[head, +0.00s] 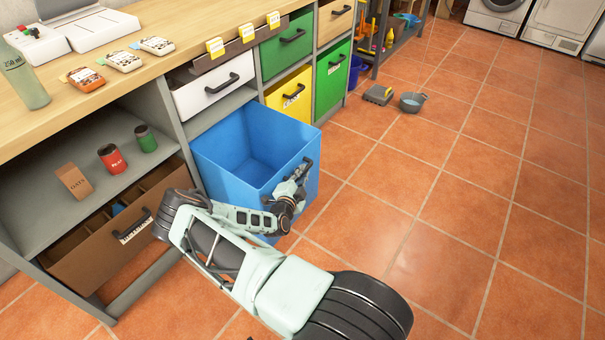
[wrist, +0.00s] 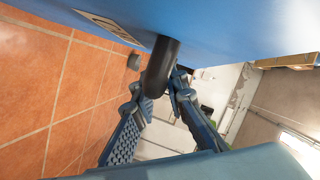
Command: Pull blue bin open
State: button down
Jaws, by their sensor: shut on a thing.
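The blue bin (head: 226,163) stands out from the shelf unit under the wooden counter, with its empty inside showing from above. Its dark handle (wrist: 161,76) is on the front face, which also shows in the wrist view (wrist: 220,25). My gripper (head: 297,182) is at the front of the bin, shut on the handle. In the wrist view my gripper's fingers (wrist: 160,105) close around the dark bar. My arm hides the lower part of the bin's front in the head view.
Beside the bin are a white drawer (head: 215,86), a yellow bin (head: 291,93) and a green bin (head: 332,80), all in the unit. A brown drawer (head: 105,262) is at lower left. A small grey bucket (head: 412,102) stands on the tiles. The tiled floor (head: 450,200) to the right is clear.

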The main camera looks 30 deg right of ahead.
jog(key=shift+a, duration=0.1)
jog(key=c, duration=1.9)
grip_release()
jog(key=shift+c, duration=0.2)
jog(key=v, duration=1.2)
